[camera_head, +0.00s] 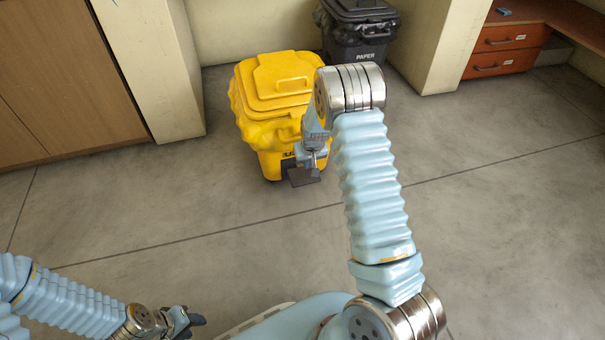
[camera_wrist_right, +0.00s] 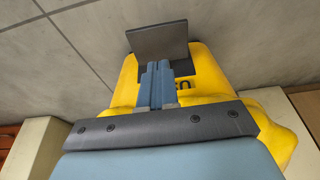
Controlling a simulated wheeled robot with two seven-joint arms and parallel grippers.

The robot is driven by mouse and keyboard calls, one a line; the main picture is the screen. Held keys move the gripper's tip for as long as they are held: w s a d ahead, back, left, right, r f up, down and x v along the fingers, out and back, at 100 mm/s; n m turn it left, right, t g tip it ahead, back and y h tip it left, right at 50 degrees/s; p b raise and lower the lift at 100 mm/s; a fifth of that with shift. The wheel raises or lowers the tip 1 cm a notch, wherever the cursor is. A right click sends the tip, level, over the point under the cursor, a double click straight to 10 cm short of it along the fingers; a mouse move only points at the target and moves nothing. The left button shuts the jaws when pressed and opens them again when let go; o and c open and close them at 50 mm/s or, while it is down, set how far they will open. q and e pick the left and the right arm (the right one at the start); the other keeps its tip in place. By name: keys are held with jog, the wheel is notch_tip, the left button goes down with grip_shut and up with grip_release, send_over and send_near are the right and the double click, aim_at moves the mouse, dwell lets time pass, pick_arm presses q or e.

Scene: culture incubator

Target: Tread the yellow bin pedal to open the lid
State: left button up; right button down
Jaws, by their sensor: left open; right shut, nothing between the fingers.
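The yellow bin (camera_head: 272,100) stands on the floor with its lid (camera_head: 277,78) down. Its dark pedal (camera_head: 304,177) sticks out low at the front; it also shows in the right wrist view (camera_wrist_right: 160,42). My right gripper (camera_head: 314,160) is shut and empty, pointing down just above the pedal. In the right wrist view its closed blue fingers (camera_wrist_right: 157,70) end close to the pedal's near edge; I cannot tell whether they touch it. My left gripper (camera_head: 198,320) is low at the lower left, away from the bin, and it is open.
A dark paper bin (camera_head: 357,35) stands behind the yellow bin to the right. A wooden cabinet (camera_head: 60,80) is at the left, and a desk with orange drawers (camera_head: 505,50) at the upper right. The floor in front of the yellow bin is clear.

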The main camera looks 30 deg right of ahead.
aim_at(306, 184)
pick_arm(q)
jog(key=shift+b+x, duration=0.85)
pick_arm(e)
jog(key=x, duration=1)
jog(key=shift+s, duration=0.1)
pick_arm(q)
jog(key=shift+s+a, duration=0.1)
jog(key=shift+a, duration=0.1)
pick_arm(e)
jog(key=f+b, duration=0.4)
jog(key=shift+s+f, duration=0.3)
pick_arm(q)
notch_tip(306, 184, down, 4)
jog(key=shift+f, duration=0.15)
pick_arm(e)
jog(key=shift+a+r, duration=0.1)
jog(key=shift+s, duration=0.15)
